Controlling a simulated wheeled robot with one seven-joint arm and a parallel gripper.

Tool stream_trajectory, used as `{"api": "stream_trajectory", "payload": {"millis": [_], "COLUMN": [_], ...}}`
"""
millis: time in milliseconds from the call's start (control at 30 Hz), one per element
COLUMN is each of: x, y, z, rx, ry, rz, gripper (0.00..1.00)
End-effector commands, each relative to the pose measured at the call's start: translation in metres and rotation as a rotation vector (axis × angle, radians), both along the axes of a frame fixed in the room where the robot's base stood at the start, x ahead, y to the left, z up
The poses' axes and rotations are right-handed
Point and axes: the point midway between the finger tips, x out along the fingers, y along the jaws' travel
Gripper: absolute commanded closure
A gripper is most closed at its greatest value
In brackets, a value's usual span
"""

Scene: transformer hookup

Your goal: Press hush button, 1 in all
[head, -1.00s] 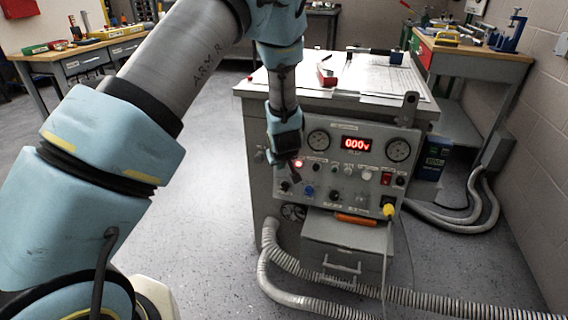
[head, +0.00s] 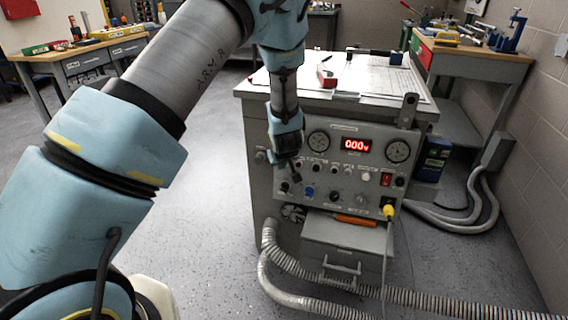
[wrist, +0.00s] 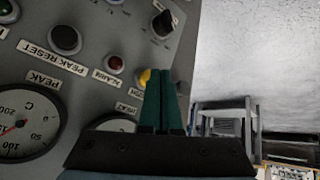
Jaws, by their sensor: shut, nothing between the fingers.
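The grey control panel (head: 345,172) stands upright on the front of the bench cabinet. My gripper (head: 296,172) is at its left part, fingers closed together and empty. In the wrist view the green fingertips (wrist: 166,76) reach the panel beside a yellow button (wrist: 145,78), which they partly cover. Its label is mostly hidden, so I cannot read whether it is the hush button. A small dark red lamp (wrist: 115,63) labelled ALARM sits just left of it. I cannot tell whether the fingertips touch the yellow button.
A large black knob (wrist: 65,39) labelled PEAK RESET and a dial gauge (wrist: 28,122) are nearby. The panel also carries a red display (head: 356,145) and a yellow plug (head: 388,211). Hoses (head: 300,297) lie on the floor. Open floor (head: 205,200) lies left of the cabinet.

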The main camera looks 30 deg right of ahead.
Motion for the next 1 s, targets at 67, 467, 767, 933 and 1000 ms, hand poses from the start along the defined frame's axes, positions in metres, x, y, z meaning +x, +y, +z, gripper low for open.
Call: {"api": "stream_trajectory", "payload": {"millis": [67, 467, 767, 933, 1000], "x": [0.0009, 0.0014, 0.0039, 0.0052, 0.0057], "y": [-0.0008, -0.0014, -0.0038, -0.0049, -0.0054], "z": [0.0002, 0.0002, -0.0002, -0.0008, -0.0010], "rx": [0.000, 0.000, -0.001, 0.000, 0.000], "ry": [0.000, 0.000, -0.001, -0.001, 0.000], "rz": [0.000, 0.000, 0.000, 0.000, 0.000], "gripper": [1.00, 1.00, 1.00, 1.00, 1.00]}}
